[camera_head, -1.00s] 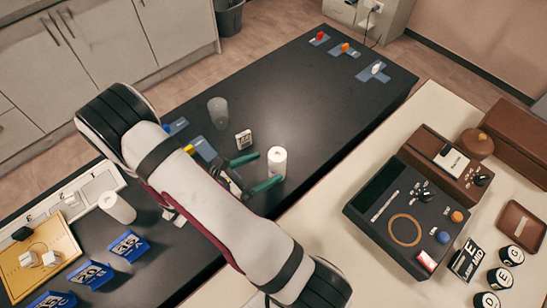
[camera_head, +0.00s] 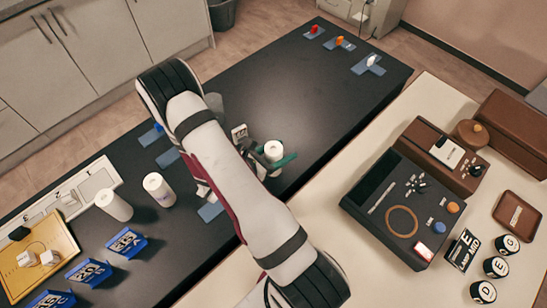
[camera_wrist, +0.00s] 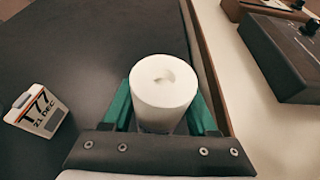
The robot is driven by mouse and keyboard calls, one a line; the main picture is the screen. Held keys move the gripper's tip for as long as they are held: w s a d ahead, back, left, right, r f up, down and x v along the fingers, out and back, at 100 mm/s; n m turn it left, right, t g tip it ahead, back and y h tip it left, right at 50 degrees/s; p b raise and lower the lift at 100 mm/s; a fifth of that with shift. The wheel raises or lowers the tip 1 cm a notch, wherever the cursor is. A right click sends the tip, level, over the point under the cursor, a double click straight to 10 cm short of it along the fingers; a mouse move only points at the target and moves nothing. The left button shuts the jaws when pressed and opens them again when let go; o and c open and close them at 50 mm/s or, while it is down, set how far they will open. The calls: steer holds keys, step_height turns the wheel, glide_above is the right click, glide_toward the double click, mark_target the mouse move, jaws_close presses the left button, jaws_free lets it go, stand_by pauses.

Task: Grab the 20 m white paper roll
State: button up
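A white paper roll (camera_head: 274,152) stands upright on the dark table. It also shows in the wrist view (camera_wrist: 164,85), between the green fingers of my gripper (camera_wrist: 162,118). The fingers lie low along either side of it, with a small gap seeming to show near its base. My gripper looks open around the roll; contact is hard to judge. In the head view, my arm partly hides the gripper. Two more white rolls stand at the left, one at the rack (camera_head: 113,205) and one right of it (camera_head: 158,190). No length marking is readable on any roll.
A date block (camera_wrist: 38,112) stands left of the gripper. Blue number signs (camera_head: 88,273), one apparently reading 20, stand front left near a wooden tray (camera_head: 35,262). A pale counter (camera_head: 310,225) with a dark device (camera_head: 400,205) adjoins on the right.

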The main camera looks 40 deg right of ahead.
jaws_close()
